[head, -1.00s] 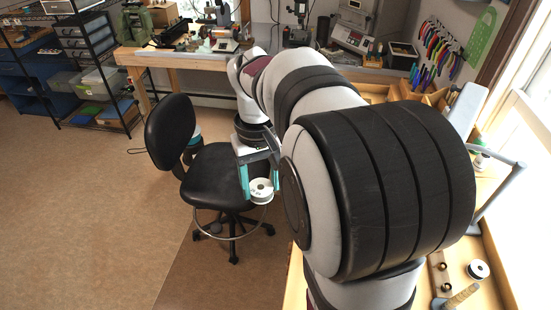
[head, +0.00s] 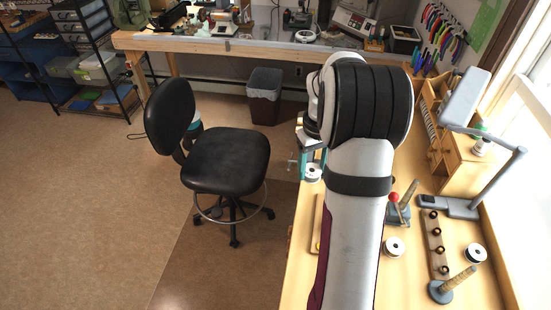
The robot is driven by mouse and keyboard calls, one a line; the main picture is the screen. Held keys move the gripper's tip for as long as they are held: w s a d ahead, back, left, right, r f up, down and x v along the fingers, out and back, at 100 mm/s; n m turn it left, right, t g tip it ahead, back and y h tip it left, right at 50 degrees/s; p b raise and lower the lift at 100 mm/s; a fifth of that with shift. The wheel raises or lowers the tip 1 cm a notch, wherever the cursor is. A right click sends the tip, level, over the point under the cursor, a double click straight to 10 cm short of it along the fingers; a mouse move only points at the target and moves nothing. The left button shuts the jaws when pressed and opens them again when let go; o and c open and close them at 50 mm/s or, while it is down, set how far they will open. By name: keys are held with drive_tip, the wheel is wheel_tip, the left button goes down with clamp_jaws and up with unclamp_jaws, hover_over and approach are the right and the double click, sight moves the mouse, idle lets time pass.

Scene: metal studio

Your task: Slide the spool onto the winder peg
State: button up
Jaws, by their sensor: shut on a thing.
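My gripper (head: 312,164), with teal fingers, is at the left edge of the near workbench and is partly hidden by my arm. It is shut on a white spool (head: 313,173), held at the fingertips. A winder (head: 399,213) with a grey base, a red knob and an upright brownish peg (head: 406,194) stands on the bench, right of my arm. The held spool is left of the winder and apart from it, with my arm between them in the picture.
Two more spools lie on the bench, one near the winder (head: 393,246) and one farther right (head: 476,253). A tapered wooden peg on a grey base (head: 461,279), a strip with several dark knobs (head: 434,242) and a lamp (head: 465,207) stand nearby. A black chair (head: 225,160) is left.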

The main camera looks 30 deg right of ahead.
drive_tip(key=shift+m, duration=0.3)
drive_tip(key=s+d+f, duration=0.2)
drive_tip(key=d, duration=0.1)
drive_tip(key=s+d+f, duration=0.1)
drive_tip(key=d, duration=0.1)
drive_tip(key=shift+s+d+f, duration=0.1)
drive_tip(key=shift+s+f, duration=0.05)
drive_tip(key=shift+f, duration=2.45)
drive_tip(key=shift+s, duration=0.1)
drive_tip(key=shift+f, duration=2.05)
drive_tip(key=o, duration=1.4)
drive_tip(key=shift+o, duration=0.2)
